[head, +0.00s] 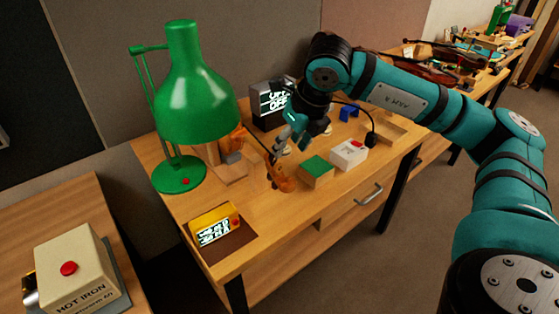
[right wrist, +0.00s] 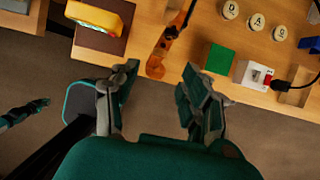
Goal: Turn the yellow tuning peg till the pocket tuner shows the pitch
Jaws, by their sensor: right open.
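The violin's orange-brown scroll and pegbox (head: 284,182) show at the bench's front edge, and also in the right wrist view (right wrist: 158,62). I cannot make out a yellow peg on it. The yellow pocket tuner (head: 214,225) lies on a dark mat to the left, its lit screen too small to read. It also shows at the upper left of the right wrist view (right wrist: 96,16). My right gripper (head: 287,146) is above and behind the scroll in the head view. In the right wrist view its fingers (right wrist: 154,85) are apart and empty, with the scroll beyond the gap.
A green lamp (head: 190,85) stands left of the scroll. A dark device with a lit screen (head: 268,104) stands behind. A hot iron box (head: 74,268) is on the left table.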

